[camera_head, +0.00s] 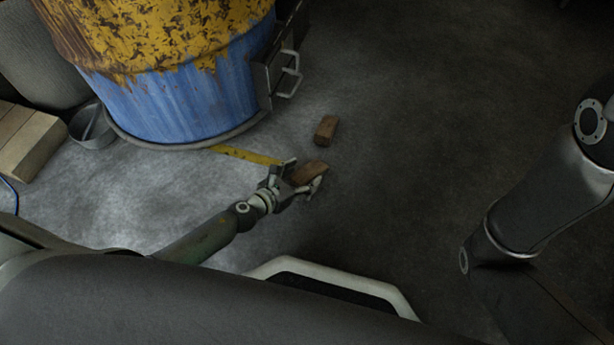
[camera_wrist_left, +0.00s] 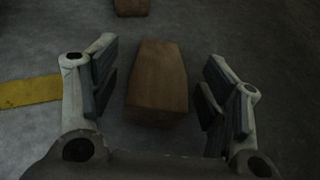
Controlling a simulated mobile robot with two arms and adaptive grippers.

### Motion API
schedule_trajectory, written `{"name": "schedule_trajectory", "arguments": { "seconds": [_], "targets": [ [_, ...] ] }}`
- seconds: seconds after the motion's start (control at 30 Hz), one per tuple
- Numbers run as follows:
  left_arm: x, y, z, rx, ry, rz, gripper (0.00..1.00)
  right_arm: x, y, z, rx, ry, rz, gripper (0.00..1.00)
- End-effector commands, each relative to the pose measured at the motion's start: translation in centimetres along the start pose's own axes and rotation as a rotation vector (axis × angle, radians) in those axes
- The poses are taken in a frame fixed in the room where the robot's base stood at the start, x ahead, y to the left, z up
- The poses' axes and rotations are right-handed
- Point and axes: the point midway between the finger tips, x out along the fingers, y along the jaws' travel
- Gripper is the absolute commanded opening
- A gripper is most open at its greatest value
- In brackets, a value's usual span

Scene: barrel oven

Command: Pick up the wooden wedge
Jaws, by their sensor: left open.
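A brown wooden wedge (camera_head: 309,173) lies on the floor in front of the barrel. My left gripper (camera_head: 301,177) is open around it in the head view. In the left wrist view the same wedge (camera_wrist_left: 158,84) lies between the two open fingers of my left gripper (camera_wrist_left: 160,92), with a gap on each side. A second brown wooden piece (camera_head: 326,130) lies a little farther away, and its near end (camera_wrist_left: 131,7) shows at the top of the left wrist view. My right gripper is not in view; only part of my right arm shows.
A blue and yellow barrel (camera_head: 185,85) with a metal door and handle (camera_head: 289,75) stands at the upper left. A yellow strip (camera_head: 245,155) lies on the floor. A metal container (camera_head: 92,128) and wooden blocks (camera_head: 32,145) are at far left. The floor to the right is clear.

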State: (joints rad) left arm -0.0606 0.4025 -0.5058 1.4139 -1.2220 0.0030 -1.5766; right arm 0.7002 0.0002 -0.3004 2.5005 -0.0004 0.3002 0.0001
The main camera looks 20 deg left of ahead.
Motion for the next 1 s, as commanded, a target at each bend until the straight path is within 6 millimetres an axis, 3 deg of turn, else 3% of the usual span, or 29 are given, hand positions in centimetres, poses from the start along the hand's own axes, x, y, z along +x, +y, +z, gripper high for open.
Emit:
{"name": "schedule_trajectory", "arguments": {
  "seconds": [0.27,0.73,1.0],
  "targets": [
    [0.45,-0.04,0.02,-0.001,0.000,-0.001,0.70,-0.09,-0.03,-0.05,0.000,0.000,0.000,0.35],
    [0.44,-0.02,0.08,-0.001,-0.001,-0.001,0.13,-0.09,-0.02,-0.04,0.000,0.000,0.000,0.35],
    [0.39,0.15,0.29,0.000,-0.001,0.000,0.13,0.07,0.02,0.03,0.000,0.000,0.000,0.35]
  ]
}}
